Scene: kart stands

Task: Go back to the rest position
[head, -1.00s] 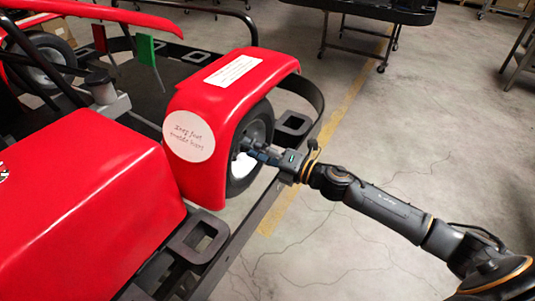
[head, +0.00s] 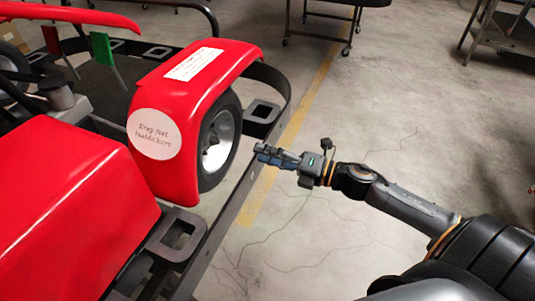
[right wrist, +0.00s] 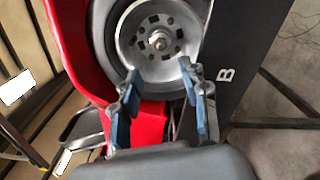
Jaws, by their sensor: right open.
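My right gripper (head: 262,153) is open and empty, in the air to the right of the kart's wheel (head: 217,142). In the right wrist view, its two blue-padded fingers (right wrist: 161,88) are spread apart, with the wheel's silver rim and centre hub (right wrist: 159,42) beyond them. No part of the gripper appears to touch the wheel in the head view. The right arm reaches in from the right edge, low over the floor. My left gripper is not in view.
The red kart fender (head: 193,95) arches over the wheel. A black bumper rail (head: 228,197) runs along the kart's side below my gripper. Dark stands (head: 346,20) and a metal table (head: 500,40) are at the back.

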